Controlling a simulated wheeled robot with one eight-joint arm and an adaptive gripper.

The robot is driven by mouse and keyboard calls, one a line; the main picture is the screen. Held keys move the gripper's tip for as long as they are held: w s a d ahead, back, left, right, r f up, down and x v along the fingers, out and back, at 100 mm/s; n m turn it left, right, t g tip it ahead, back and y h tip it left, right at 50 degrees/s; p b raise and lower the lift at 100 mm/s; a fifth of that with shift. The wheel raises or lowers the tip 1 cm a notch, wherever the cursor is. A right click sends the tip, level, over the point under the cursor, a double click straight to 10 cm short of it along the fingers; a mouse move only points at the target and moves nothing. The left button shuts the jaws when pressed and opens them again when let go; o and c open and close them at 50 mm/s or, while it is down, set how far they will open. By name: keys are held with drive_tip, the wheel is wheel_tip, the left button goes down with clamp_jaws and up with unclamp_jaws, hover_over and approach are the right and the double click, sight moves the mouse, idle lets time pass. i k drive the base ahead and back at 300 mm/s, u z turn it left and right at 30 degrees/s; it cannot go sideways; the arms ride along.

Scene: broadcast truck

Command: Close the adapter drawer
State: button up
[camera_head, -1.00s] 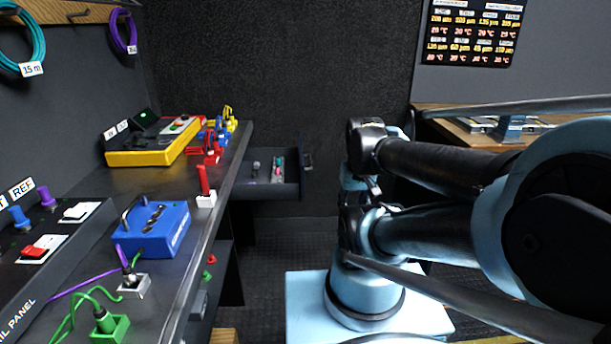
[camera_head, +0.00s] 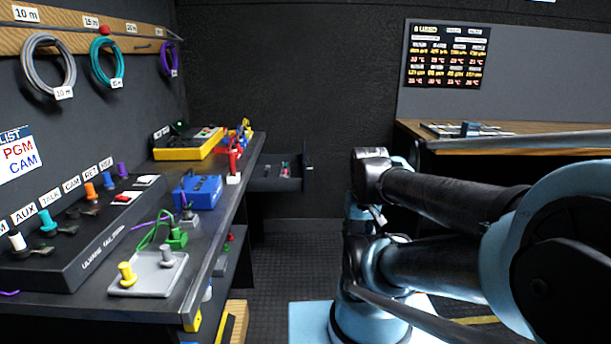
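The adapter drawer (camera_head: 267,184) is the dark drawer standing open at the far end of the left bench, pulled out to the right into the aisle. Small items, some red and teal, lie inside it. A dark handle (camera_head: 309,165) is on its right-hand front. My arm fills the right side of the view, folded, with its links to the right of the drawer and apart from it in the picture. I cannot make out my gripper's fingers in this view.
The left bench (camera_head: 215,240) carries a panel (camera_head: 75,240), a blue box (camera_head: 197,192), a yellow case (camera_head: 188,149) and a grey plate with plugs (camera_head: 150,275). A wooden-topped desk (camera_head: 540,127) stands at the right. Dark floor (camera_head: 290,260) is clear between.

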sight(295, 181)
drive_tip(key=z, duration=0.1)
drive_tip(key=k, duration=0.1)
drive_tip(key=z, duration=1.2)
drive_tip(key=i, duration=1.8)
drive_tip(key=u, duration=2.3)
drive_tip(key=i, duration=0.9)
drive_tip(key=z, duration=0.05)
